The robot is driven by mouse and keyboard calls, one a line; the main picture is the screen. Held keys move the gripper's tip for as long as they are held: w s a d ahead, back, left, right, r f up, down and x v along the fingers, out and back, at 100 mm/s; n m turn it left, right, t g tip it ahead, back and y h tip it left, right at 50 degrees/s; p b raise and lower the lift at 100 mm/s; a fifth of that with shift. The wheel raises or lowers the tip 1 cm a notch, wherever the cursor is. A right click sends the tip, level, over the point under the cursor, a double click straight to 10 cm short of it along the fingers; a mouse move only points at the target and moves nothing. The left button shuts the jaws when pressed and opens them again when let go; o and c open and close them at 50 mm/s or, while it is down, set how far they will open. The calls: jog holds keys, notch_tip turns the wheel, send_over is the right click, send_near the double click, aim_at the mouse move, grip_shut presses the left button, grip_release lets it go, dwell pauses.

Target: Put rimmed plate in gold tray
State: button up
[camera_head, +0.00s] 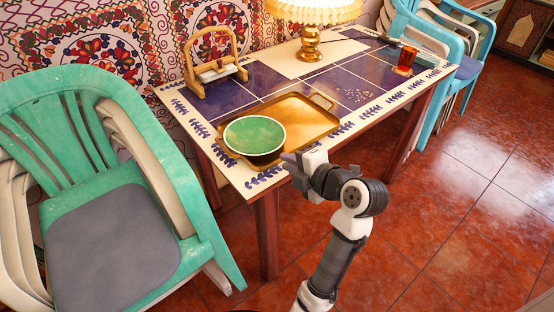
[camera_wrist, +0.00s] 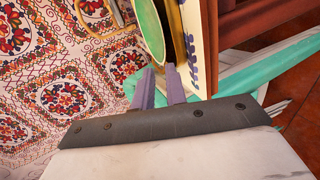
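The rimmed plate (camera_head: 255,133) is green with a pale rim. It is above the near left part of the gold tray (camera_head: 312,125), with a dark area under its near edge. My gripper (camera_head: 290,160) is at the plate's near right edge, by the table's front edge. In the wrist view the fingers (camera_wrist: 160,72) are close together with the edge of the plate (camera_wrist: 150,25) between their tips, and they look shut on it. The tray (camera_wrist: 177,35) shows beside the plate there, with a dark gap between. Whether the plate touches the tray is hidden.
The blue and white table (camera_head: 225,95) holds a wooden stand (camera_head: 213,68), a lamp (camera_head: 309,42) and an amber glass (camera_head: 405,60). Green chairs (camera_head: 80,130) stand close at the left, blue chairs (camera_head: 430,40) at the far right. The tray's right part is bare.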

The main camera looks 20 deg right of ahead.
jog(key=shift+v, duration=1.25)
jog(key=shift+w+a, duration=0.1)
